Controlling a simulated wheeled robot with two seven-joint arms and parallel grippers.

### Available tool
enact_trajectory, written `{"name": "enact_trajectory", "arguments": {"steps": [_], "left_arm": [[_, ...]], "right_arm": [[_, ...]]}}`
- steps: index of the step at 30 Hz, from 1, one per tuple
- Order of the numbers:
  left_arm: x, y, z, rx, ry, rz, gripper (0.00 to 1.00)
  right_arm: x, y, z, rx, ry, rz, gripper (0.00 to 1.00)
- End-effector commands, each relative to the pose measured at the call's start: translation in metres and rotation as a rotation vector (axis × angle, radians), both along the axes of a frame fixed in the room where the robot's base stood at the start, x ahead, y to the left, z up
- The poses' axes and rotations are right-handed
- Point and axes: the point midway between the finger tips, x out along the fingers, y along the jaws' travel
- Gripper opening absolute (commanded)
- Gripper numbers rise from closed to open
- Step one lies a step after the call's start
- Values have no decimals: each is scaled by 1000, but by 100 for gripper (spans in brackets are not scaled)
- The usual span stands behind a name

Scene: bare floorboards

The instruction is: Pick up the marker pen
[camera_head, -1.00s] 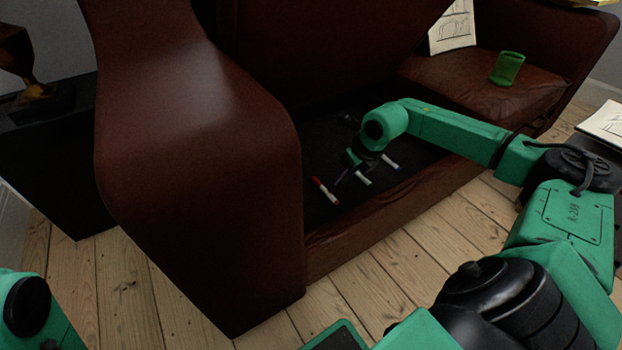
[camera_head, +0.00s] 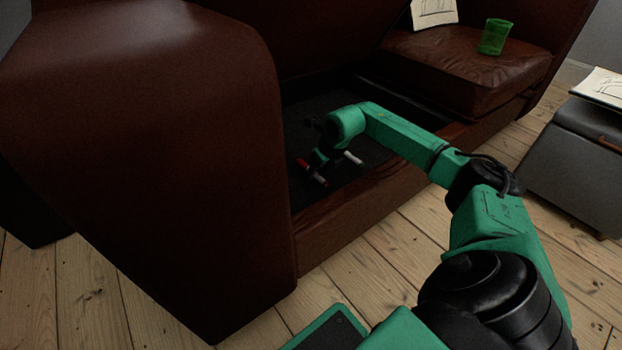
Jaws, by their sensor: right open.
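A red-and-white marker pen (camera_head: 307,167) lies on the dark floor of the open compartment in the brown sofa. A white marker pen (camera_head: 353,157) lies to its right. My right gripper (camera_head: 319,163) reaches down into the compartment, just beside the red-and-white pen and left of the white one. It is open; the fingertips are small and dark, and I cannot tell whether they touch a pen. The wrist and hand may hide other pens. My left gripper is out of view.
The sofa's large arm (camera_head: 150,150) stands close on the left, and the compartment's front rail (camera_head: 370,205) runs below my right forearm. A green cup (camera_head: 495,37) stands on the seat cushion (camera_head: 465,70). A grey ottoman (camera_head: 575,160) stands at right on floorboards.

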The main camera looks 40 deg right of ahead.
Motion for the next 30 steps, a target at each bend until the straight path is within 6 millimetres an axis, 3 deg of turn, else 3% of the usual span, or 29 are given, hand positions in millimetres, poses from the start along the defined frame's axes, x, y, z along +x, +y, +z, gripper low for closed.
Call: {"name": "enact_trajectory", "arguments": {"steps": [13,14,18,30], "left_arm": [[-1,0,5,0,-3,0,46],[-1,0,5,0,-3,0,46],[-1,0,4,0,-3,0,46],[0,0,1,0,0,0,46]], "right_arm": [[-1,0,-1,1,2,0,56],[-1,0,-1,1,2,0,52],[-1,0,-1,1,2,0,0],[0,0,1,0,0,0,0]]}}
